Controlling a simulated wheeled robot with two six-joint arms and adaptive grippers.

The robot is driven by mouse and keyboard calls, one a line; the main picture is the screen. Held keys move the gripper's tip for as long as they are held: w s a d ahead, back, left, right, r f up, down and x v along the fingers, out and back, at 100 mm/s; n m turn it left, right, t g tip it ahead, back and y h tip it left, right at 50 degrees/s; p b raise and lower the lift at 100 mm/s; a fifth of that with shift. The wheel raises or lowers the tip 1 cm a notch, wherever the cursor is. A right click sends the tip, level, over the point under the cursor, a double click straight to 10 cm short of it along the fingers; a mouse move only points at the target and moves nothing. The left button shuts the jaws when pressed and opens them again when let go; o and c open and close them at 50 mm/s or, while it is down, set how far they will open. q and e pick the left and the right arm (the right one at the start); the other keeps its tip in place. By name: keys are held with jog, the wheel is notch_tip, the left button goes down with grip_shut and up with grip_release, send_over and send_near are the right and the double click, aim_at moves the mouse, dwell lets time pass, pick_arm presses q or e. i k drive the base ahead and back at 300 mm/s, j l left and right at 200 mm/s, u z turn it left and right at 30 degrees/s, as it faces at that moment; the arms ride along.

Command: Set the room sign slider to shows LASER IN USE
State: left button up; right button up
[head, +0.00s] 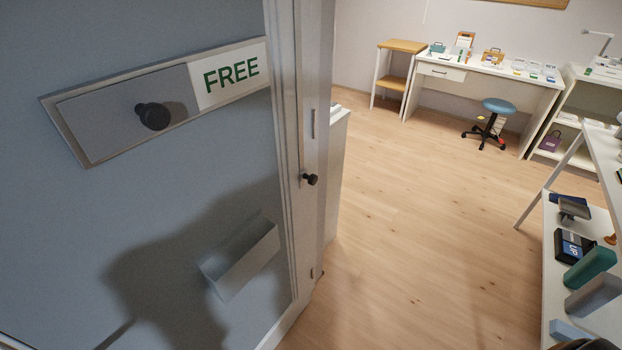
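The room sign (75,112) is mounted on a blue-grey door at the upper left of the head view. Its grey slider plate (100,128) covers the left and middle part of the frame. A black round knob (152,116) stands out from the plate. The word FREE (231,74) shows in green on white at the sign's right end. The text under the plate is hidden. Neither of my grippers is clearly visible; a dark shadow falls on the door below the sign.
A grey box-like handle (240,260) sticks out from the door below the sign. A small black knob (310,179) is on the door frame. A shelf with several items (548,290) stands at the right. A desk (480,75) and stool (497,106) are at the back. The wooden floor (420,230) between is clear.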

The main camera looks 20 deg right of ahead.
aim_at(105, 122)
jog(key=k+l+z, duration=0.1)
jog(key=k+l, duration=0.4)
jog(key=l, duration=0.2)
jog(key=k+l+z, duration=0.25)
jog(key=k+l, duration=0.2)
jog(key=l, duration=0.3)
